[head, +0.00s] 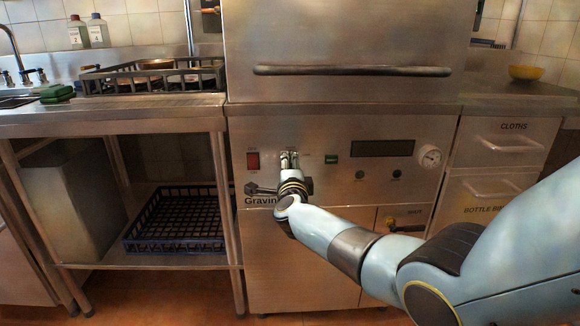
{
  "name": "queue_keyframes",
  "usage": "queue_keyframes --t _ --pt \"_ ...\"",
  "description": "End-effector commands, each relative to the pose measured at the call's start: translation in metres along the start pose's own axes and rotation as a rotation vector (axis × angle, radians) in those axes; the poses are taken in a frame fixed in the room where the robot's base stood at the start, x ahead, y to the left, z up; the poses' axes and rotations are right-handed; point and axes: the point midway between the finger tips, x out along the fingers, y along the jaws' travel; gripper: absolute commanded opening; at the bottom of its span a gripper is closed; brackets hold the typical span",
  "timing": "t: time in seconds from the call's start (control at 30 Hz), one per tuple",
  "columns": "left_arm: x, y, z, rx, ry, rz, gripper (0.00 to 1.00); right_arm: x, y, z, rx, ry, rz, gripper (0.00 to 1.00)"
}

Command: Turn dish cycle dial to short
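The steel dishwasher's control panel (320,133) is in the middle of the head view. My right gripper (290,157) is up against the panel, just right of the red switch, with its fingertips pointing at the panel. The fingertips look close together, but whether they are shut on something is too small to tell. The cycle dial is not clearly visible; the gripper covers that part of the panel. Faint small lettering shows beside the fingertips and cannot be read. My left gripper is not in view.
The panel also has a red switch (253,160), a green button (331,159), a dark display (382,148) and a round white gauge (430,156). The hood handle (352,71) runs above. A dark rack (155,77) stands on the left counter; a yellow bowl (525,73) is at right.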

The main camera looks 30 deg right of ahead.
Motion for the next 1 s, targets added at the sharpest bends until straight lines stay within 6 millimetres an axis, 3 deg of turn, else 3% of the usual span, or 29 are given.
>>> queue_keyframes --t 0.03,0.13,0.53,1.0 --pt "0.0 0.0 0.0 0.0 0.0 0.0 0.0 -0.001 0.001 0.0 0.0 -0.001 0.002 0.46" --pt "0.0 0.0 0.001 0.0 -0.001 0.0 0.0 0.0 0.001 0.0 0.001 0.0 0.001 0.59" --pt "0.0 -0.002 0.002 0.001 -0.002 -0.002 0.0 -0.009 0.001 0.0 0.004 0.0 0.0 0.59" --pt "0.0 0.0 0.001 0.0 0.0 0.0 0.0 -0.102 0.001 0.0 0.004 0.0 0.003 0.59"
